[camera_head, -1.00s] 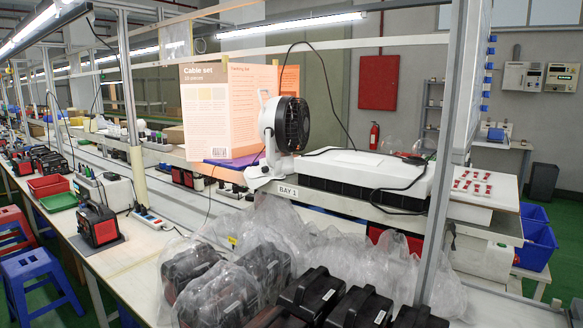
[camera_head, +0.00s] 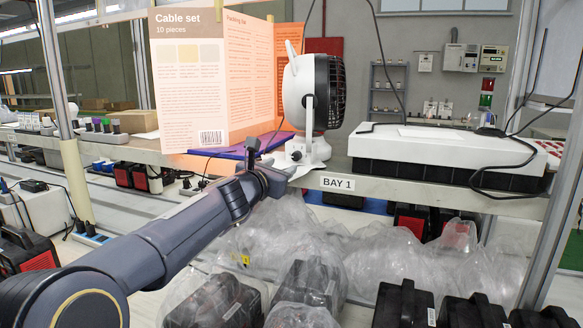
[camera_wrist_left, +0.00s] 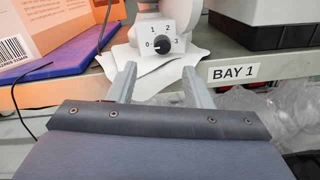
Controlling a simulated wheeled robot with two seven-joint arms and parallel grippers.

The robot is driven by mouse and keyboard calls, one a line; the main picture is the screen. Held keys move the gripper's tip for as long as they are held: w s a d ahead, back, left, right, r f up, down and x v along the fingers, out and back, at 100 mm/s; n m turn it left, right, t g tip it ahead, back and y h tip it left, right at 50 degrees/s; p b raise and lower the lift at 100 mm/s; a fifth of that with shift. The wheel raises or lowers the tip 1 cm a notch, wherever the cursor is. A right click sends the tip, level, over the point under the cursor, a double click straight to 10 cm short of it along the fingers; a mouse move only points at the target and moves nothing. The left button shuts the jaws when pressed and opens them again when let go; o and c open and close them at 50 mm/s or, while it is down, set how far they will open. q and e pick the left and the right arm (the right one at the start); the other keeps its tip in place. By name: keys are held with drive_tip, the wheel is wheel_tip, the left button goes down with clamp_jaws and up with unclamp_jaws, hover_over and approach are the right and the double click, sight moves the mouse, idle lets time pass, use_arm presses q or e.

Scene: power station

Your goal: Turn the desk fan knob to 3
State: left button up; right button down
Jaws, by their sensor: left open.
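The white desk fan (camera_head: 306,100) with a dark grille stands on the shelf, its grille turned to the right. Its black knob (camera_wrist_left: 161,44) sits on a white dial plate marked 0, 1, 2, 3 on the front of the base. The knob's light pointer mark seems to face 0. My left gripper (camera_head: 270,162) is in front of the fan base. In the left wrist view its two fingers (camera_wrist_left: 160,72) are apart and empty, on either side below the knob, not around it. My right gripper is out of view.
A cable set board (camera_head: 200,90) stands left of the fan on a purple folder (camera_head: 235,148). A white and black box (camera_head: 450,150) with a cable is to the right. The BAY 1 label (camera_head: 338,184) marks the shelf edge. Bagged black cases (camera_head: 225,300) lie below.

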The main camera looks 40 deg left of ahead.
sight(295, 158)
use_arm(q)
drive_tip(key=p+x, duration=0.1)
drive_tip(key=x, duration=0.6)
drive_tip(key=shift+w+d+r, duration=0.1)
drive_tip(key=shift+w, duration=0.1)
drive_tip(key=shift+c, duration=0.2)
drive_tip(key=c, duration=0.9)
